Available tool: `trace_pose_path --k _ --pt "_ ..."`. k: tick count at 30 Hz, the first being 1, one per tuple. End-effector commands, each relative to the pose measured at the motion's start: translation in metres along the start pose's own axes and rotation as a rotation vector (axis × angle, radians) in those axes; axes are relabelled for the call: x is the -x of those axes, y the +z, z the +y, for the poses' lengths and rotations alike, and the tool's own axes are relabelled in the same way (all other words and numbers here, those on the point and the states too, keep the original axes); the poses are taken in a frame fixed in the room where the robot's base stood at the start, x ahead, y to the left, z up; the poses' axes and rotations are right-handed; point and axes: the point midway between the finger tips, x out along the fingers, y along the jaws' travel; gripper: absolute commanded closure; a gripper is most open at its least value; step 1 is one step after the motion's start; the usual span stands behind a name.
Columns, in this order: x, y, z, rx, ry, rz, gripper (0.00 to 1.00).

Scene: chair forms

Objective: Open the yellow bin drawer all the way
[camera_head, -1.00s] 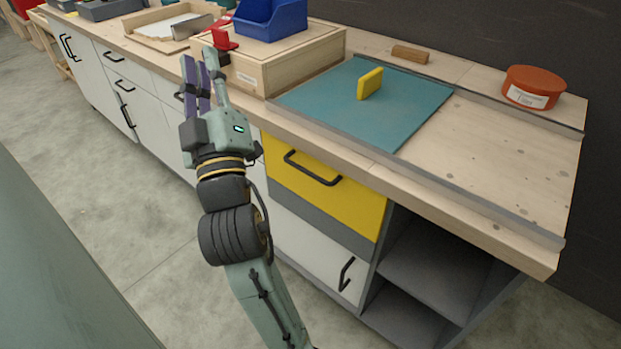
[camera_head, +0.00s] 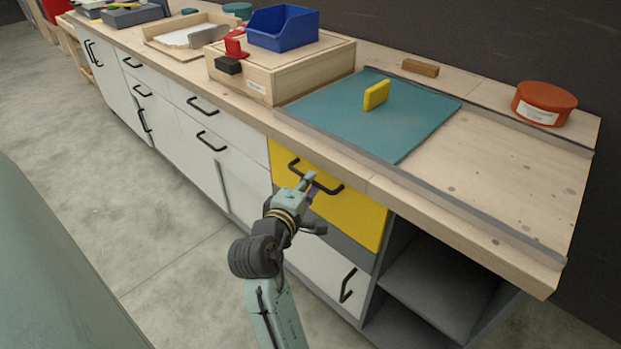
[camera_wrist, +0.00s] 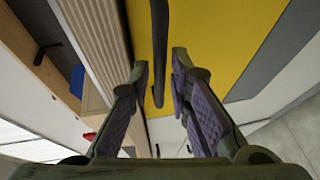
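The yellow bin drawer (camera_head: 358,207) is closed in the cabinet front, under the worktop. Its black bar handle (camera_head: 327,187) runs across the upper part of its face. My gripper (camera_head: 312,183) is in front of the drawer, by the handle, and hides part of both. In the wrist view, my gripper (camera_wrist: 160,85) is open, with its two purple-padded fingers apart. The handle (camera_wrist: 160,50) reaches down between the fingertips, with the yellow drawer front (camera_wrist: 215,40) behind it. I cannot tell whether a finger touches the handle.
A white door (camera_head: 325,270) with a black handle is below the drawer, and open dark shelves (camera_head: 430,290) are at its right. Above, the worktop (camera_head: 500,180) holds a teal mat (camera_head: 420,120), a yellow block (camera_head: 376,95) and a wooden box (camera_head: 285,72).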

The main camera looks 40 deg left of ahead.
Motion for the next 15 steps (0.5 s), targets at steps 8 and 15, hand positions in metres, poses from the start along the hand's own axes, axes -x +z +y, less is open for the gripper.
trace_pose_path --k 8,15 --pt "-0.022 -0.001 0.001 -0.001 0.001 0.002 0.82" --pt "-0.022 -0.001 0.0 -0.001 0.001 0.002 0.82"
